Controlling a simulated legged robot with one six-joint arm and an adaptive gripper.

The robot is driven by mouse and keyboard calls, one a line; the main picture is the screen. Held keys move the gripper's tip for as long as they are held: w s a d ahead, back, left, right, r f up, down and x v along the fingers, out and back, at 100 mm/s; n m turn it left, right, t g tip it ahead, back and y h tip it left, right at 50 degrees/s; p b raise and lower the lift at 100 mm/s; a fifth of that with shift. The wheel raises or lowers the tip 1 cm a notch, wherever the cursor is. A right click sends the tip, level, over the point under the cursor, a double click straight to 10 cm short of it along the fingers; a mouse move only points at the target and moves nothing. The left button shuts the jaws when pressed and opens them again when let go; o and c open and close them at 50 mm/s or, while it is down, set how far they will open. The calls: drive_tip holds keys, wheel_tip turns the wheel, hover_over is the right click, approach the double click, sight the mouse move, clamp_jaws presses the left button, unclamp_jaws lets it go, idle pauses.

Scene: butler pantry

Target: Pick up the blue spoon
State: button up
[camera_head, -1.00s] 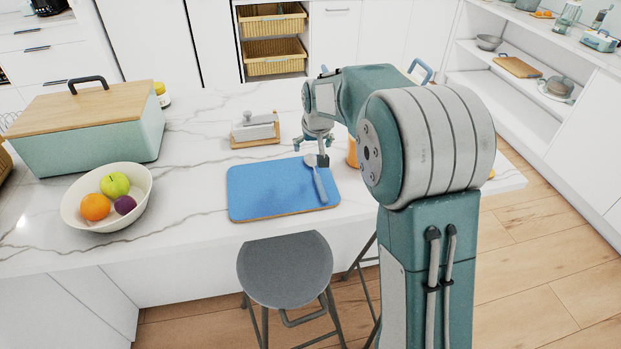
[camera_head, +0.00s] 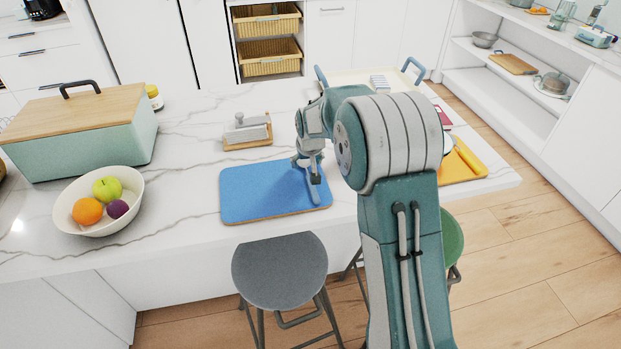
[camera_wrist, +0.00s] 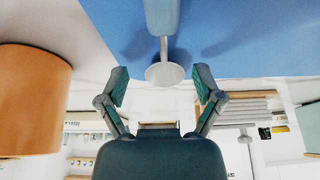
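The blue spoon (camera_head: 315,192) lies near the right edge of a blue cutting board (camera_head: 258,195) on the marble counter. Its blue handle points toward the front edge. My gripper (camera_head: 312,177) is low over the spoon and hides its bowl end in the head view. In the wrist view, my gripper (camera_wrist: 162,80) is open, with its two fingers apart on either side of the spoon's pale bowl (camera_wrist: 165,74). The spoon's blue handle (camera_wrist: 162,16) extends to the top of that view. No contact with the spoon is visible.
An orange cylinder (camera_wrist: 32,100) stands close to one side in the wrist view. A fruit bowl (camera_head: 68,217), a wood-lidded bin (camera_head: 95,140) and a butter dish (camera_head: 248,132) are to the left. A yellow board (camera_head: 465,165) lies right. Stools (camera_head: 280,268) stand in front.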

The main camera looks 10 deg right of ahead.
drive_tip(key=c, duration=0.5)
drive_tip(key=shift+a, duration=0.35)
drive_tip(key=shift+c, duration=0.6)
